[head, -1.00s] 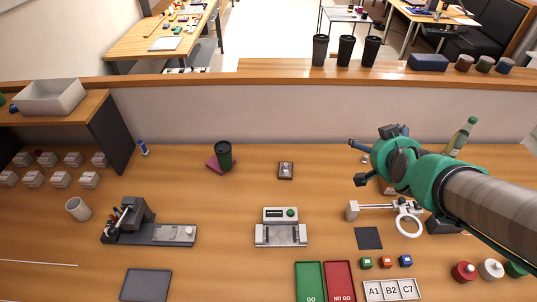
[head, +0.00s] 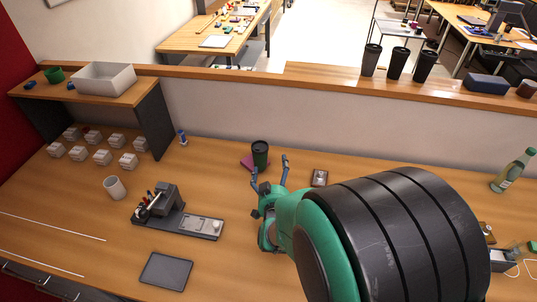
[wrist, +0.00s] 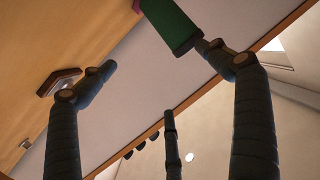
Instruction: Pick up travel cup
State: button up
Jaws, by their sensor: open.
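The travel cup (head: 260,157), green with a black lid, stands upright on the desk near the back wall, beside or partly on a small maroon pad (head: 246,162). My gripper (head: 270,172) is open and empty just in front of the cup, its fingers pointing towards it. One finger shows left of the cup and one right of it. In the wrist view the cup (wrist: 170,24) is at the top, near the tip of the right finger. My gripper (wrist: 155,68) is spread there with nothing between its fingers. Whether a finger touches the cup is unclear.
A small device (head: 320,178) lies right of the cup. A blue-and-white bottle (head: 183,137) stands to its left. A machine with a flat base (head: 180,218), a white mug (head: 115,188) and a dark tray (head: 166,270) are nearer. Several black cups (head: 397,64) stand on the back ledge.

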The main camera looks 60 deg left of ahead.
aim_at(263, 159)
jog(key=shift+y, duration=0.3)
jog(key=s, duration=0.1)
jog(key=s+a+f, duration=0.1)
jog(key=s+f, duration=0.1)
jog(key=shift+s+a+f, duration=0.2)
jog(key=shift+s+a, duration=0.05)
jog(key=shift+s, duration=0.05)
jog(key=b+x, duration=0.1)
jog(key=x, duration=0.6)
jog(key=shift+w+f, duration=0.1)
jog(key=shift+f, duration=0.05)
jog(key=shift+x, duration=0.75)
jog(key=shift+b+x, duration=0.85)
jog(key=shift+x, duration=1.75)
